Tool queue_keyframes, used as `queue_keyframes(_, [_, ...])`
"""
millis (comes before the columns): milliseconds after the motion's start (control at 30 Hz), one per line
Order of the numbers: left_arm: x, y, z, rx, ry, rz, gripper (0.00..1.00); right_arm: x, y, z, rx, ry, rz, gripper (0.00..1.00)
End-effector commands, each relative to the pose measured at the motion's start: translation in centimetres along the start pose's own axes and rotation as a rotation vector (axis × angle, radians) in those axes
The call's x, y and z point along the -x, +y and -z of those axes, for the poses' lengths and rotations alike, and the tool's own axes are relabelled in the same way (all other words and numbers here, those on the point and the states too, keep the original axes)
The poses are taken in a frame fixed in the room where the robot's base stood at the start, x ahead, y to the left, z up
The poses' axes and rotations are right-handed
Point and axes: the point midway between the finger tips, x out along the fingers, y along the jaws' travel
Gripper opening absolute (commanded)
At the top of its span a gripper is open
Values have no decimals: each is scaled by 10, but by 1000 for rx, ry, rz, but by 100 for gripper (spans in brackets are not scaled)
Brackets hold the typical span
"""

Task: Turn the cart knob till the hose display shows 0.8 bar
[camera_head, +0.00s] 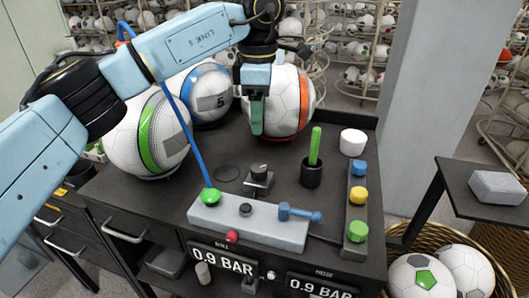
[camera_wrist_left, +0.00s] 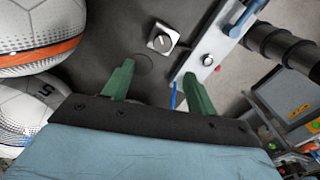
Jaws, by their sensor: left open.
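A black knob on a square base (camera_head: 259,175) stands on the dark cart top, and it also shows in the left wrist view (camera_wrist_left: 160,42). A smaller dark knob (camera_head: 245,209) sits on the grey block; I cannot tell by label which is the cart knob. The hose display (camera_head: 322,287) on the cart front reads 0.9 BAR.
A green-handled tool stands in a black cup (camera_head: 312,172). Colored buttons line a strip (camera_head: 357,204). Several footballs (camera_head: 280,105) rest behind and left.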

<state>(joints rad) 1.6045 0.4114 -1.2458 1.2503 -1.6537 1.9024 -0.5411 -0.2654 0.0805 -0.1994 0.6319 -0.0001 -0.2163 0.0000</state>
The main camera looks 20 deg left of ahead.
Motion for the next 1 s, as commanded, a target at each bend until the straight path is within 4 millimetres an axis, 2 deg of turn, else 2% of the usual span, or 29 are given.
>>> queue_keyframes(200, [-36, -1, 0, -1, 1, 6, 57, 3, -7, -43, 0, -66, 9, 100])
queue_keyframes(300, [-58, -1, 0, 0, 0, 6, 57, 4, -9, -51, 0, -78, 11, 100])
queue_keyframes(467, [-91, -1, 0, 0, 0, 6, 57, 4, -8, -46, 0, -70, 10, 100])
queue_keyframes(633, [-116, -1, -1, 0, -2, 4, 57, 2, -5, -27, 0, -40, 7, 100])
queue_keyframes(800, [-129, -1, -1, 0, -1, 2, 57, 2, -5, -24, 0, -35, 6, 100])
queue_keyframes(1000, [-131, -1, -1, 0, -2, 2, 57, 3, -6, -29, 0, -42, 7, 100])
